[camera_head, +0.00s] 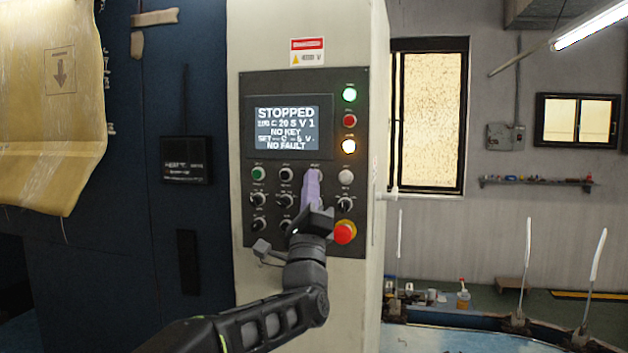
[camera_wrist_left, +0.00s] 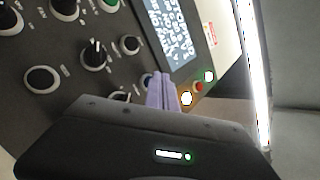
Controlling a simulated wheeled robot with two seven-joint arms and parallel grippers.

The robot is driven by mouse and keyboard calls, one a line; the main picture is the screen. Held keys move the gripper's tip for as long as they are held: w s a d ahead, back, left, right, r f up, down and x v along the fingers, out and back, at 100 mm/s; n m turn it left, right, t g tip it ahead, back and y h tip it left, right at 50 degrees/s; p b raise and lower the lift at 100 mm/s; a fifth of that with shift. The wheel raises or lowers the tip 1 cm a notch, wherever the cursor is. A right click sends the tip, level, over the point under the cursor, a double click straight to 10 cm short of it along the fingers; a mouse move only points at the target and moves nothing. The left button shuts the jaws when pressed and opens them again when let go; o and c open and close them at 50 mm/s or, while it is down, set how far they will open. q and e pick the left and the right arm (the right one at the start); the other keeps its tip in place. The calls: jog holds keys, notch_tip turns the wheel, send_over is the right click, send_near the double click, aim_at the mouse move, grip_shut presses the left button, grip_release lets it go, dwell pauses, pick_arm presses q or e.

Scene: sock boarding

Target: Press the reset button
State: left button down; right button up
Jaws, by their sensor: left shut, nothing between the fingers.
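The control panel (camera_head: 335,88) stands upright on a pale cabinet. Its screen (camera_head: 289,128) reads STOPPED, NO KEY and NO FAULT. My left gripper (camera_head: 313,173), with pale purple fingers shut and empty, points at the upper button row. The fingers cover the third button from the left in the head view. In the left wrist view, a bluish button (camera_wrist_left: 147,78) shows partly beside the shut fingers (camera_wrist_left: 161,78). It may be the reset button; its label is too small to read. I cannot tell whether the fingertips touch it. My right gripper is not in view.
A green button (camera_head: 258,173) and a pale button (camera_head: 346,176) are in the same row. Dark knobs (camera_head: 258,199) sit below. A red emergency stop (camera_head: 345,232) is close to the right of my wrist. Green, red and amber lamps line the panel's right side.

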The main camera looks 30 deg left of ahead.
pick_arm(q)
jog(key=shift+s+d+b, duration=0.2)
jog(key=shift+s+b, duration=0.15)
jog(key=shift+s, duration=0.2)
jog(key=s+b, duration=0.1)
jog(key=s+d+b, duration=0.1)
jog(key=s, duration=0.1)
jog(key=s+b, duration=0.1)
jog(key=shift+s+d, duration=0.3)
jog(key=shift+s, duration=0.05)
dwell(0.8)
